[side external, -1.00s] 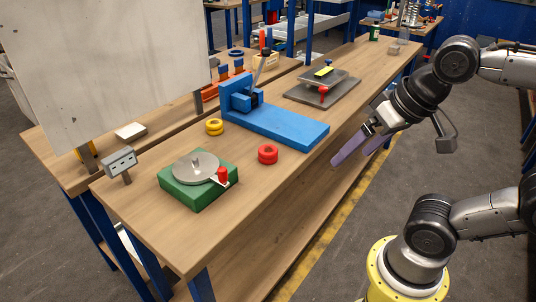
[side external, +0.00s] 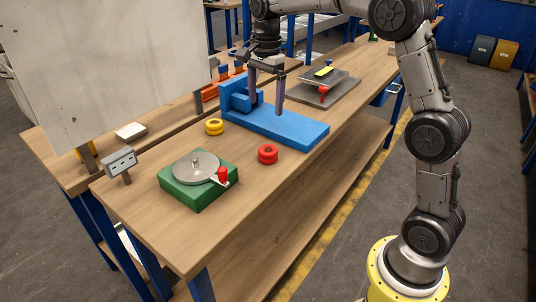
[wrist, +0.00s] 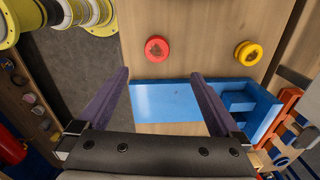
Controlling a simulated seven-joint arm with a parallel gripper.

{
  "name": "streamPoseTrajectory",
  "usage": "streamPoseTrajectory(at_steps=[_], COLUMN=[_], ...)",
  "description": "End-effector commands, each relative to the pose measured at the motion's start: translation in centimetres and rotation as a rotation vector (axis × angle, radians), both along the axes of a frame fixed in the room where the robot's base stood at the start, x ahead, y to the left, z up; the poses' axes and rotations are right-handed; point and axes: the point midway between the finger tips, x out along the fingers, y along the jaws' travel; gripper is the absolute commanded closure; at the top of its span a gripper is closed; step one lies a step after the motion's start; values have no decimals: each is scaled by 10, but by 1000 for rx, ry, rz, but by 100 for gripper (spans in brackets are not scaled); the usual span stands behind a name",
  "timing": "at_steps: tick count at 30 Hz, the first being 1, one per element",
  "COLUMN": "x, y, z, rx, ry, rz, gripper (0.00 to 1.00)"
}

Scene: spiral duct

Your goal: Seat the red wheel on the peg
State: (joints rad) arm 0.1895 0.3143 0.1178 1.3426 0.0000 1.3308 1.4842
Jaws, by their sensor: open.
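The red wheel (side external: 267,158) lies flat on the wooden bench between the blue fixture and the green block; it also shows in the wrist view (wrist: 157,60), beyond my fingertips. A round grey plate (side external: 183,171) with a short upright peg (side external: 195,161) at its middle sits on the green block (side external: 200,197). A small red part is at the plate's right edge. My gripper (side external: 266,106) points down with its purple fingers apart and empty, above the blue fixture. Both fingers show in the wrist view (wrist: 160,76). The peg is out of the wrist view.
The blue fixture (side external: 285,132) with a raised block stands behind the red wheel. A yellow wheel (side external: 214,129) lies to its left. A grey plate fixture (side external: 322,93) is farther back, and a grey switch box (side external: 121,161) is at the left. Bench around the red wheel is clear.

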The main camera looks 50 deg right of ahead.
Motion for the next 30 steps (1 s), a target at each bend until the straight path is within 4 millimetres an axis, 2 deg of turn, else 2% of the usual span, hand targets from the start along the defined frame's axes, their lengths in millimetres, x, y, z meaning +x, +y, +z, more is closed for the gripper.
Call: streamPoseTrajectory(at_steps=[1, 8, 15, 25, 30], x=[1, 0, 0, -1, -2], y=[-3, -7, -6, -7, -8], z=[-10, -39, -83, -111, -135], rx=[4, 8, 8, 7, 7], ry=[21, 40, 40, 38, 39], rz=[-6, -12, -11, -11, -10], gripper=[0, 0, 0, 0, 0])
